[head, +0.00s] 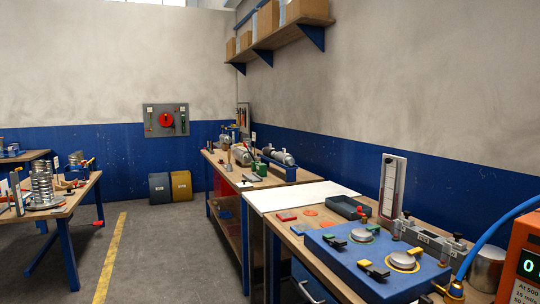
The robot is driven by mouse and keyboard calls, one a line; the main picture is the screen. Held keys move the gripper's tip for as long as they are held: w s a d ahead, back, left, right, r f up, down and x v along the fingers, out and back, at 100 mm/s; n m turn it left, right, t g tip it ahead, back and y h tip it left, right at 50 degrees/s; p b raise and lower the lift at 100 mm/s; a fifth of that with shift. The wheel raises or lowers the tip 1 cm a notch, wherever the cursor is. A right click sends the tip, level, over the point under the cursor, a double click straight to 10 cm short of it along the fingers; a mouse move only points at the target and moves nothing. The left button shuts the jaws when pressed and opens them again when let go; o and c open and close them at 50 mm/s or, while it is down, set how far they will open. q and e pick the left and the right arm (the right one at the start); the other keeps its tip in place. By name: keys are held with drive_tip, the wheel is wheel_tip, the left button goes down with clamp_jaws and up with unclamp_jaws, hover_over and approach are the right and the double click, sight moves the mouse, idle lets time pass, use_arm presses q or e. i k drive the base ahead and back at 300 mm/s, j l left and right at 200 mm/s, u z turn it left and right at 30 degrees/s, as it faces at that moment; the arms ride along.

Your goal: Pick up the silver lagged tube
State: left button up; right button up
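Two silver cylinders lie on the wooden workbench (232,176) in the middle distance. One silver cylinder (282,157) lies near the wall, with darker end parts. The other silver cylinder (241,154) lies to its left. A ribbed silver piece (41,184) stands upright on the left table (75,200). At this size I cannot tell which of these is the silver lagged tube. Neither of my grippers is in view.
A near bench at right carries a blue fixture (350,262) with clamps, a grey tray (348,207), a metal can (487,266) and an orange device (522,265) with a blue hose. Open floor with a yellow line (112,250) lies between the benches. Two bins (170,187) stand by the wall.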

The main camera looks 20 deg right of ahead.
sight(282, 157)
drive_tip(key=i+u, duration=0.1)
drive_tip(key=i, duration=2.45)
drive_tip(key=i+z, duration=0.1)
drive_tip(key=i, duration=0.45)
drive_tip(key=i+j+z, duration=0.1)
drive_tip(key=i, duration=0.4)
drive_tip(key=i+j+z, duration=0.1)
drive_tip(key=i, duration=0.45)
drive_tip(key=i+j+z, duration=0.1)
drive_tip(key=i, duration=0.45)
drive_tip(key=j, duration=0.05)
